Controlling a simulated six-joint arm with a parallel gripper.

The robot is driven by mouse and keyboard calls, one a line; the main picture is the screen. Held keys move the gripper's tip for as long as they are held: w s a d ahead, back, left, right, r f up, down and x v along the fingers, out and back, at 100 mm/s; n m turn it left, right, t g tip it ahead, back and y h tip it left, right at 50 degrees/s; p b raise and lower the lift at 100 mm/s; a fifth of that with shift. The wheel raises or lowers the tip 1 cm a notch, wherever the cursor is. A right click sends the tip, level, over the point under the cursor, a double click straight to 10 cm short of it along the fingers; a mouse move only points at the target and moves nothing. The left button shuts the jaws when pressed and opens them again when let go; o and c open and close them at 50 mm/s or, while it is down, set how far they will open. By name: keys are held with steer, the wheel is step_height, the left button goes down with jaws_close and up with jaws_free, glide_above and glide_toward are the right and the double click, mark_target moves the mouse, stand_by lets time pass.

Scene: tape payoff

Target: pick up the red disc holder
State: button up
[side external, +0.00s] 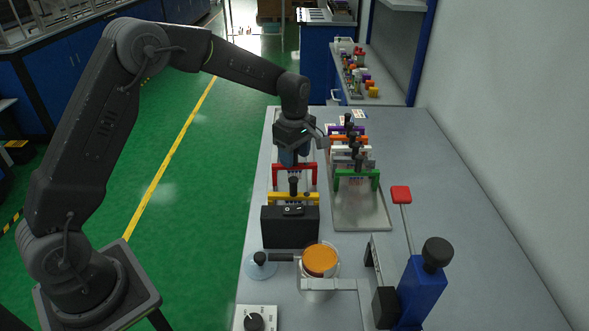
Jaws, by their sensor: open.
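The red disc holder (309,168) is an arch-shaped red frame standing upright in the left row on the table, just behind a yellow holder. My gripper (291,162) points down directly over the red holder, with its blue-grey fingers close to the top bar. The gripper is open. From this angle I cannot tell whether the fingers straddle the bar or touch it, and the gap between them is hard to make out.
A yellow holder (293,198) and a black box (290,228) stand in front. Green (357,174), white, orange and purple holders stand on a metal tray (361,213) to the right. An orange-topped round container (320,259) and a blue device (424,290) are nearest.

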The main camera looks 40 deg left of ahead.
jaws_close()
stand_by(0.3)
steer(key=shift+r, duration=0.15)
